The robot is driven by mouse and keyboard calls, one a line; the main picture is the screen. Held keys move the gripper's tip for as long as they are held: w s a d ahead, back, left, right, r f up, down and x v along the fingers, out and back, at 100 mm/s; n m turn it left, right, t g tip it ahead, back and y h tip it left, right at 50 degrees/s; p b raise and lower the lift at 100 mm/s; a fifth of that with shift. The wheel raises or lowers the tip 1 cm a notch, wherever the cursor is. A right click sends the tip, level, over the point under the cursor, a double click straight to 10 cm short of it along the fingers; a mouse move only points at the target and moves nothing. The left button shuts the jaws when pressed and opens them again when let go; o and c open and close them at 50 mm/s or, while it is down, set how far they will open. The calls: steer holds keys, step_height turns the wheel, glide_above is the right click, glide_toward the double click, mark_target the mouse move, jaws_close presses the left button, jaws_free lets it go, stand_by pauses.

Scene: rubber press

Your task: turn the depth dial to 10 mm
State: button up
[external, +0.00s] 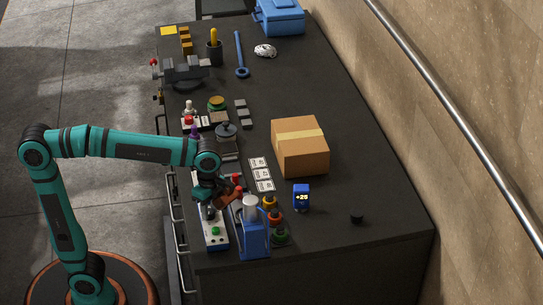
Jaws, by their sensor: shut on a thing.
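My gripper (209,211) is at the near left end of the bench, pointing down over a long pale control panel (215,237) with a green button. It is shut on a small dark thing at the panel, which looks like the depth dial. The jaws and wrist hide most of it, and its markings and pointer are too small to read. A blue press-like device (253,236) with a pale cylinder on top stands just right of the panel. A brown piece and a red knob show beside my wrist.
A blue meter reading "+25" (302,198), yellow, orange and green round pieces, white cards (262,175) and a cardboard box (299,147) lie to the right. The bench's right front is mostly clear.

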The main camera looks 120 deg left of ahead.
mark_target(212, 210)
steer(key=o, duration=1)
steer(key=shift+c, duration=0.2)
steer(key=shift+r, duration=0.15)
step_height(212, 210, up, 17)
steer(key=a, duration=0.1)
steer(key=shift+w, duration=0.1)
steer(key=d+f+t+y, duration=0.25)
steer(key=d+t, duration=0.55)
steer(key=d, duration=0.9)
steer(key=s+d+t+h, duration=0.2)
steer(key=s+d+t, duration=0.6)
steer(key=d, duration=0.4)
steer(key=shift+s+r+n+t, duration=0.35)
steer(key=shift+n+t, duration=0.05)
steer(key=shift+t, duration=0.3)
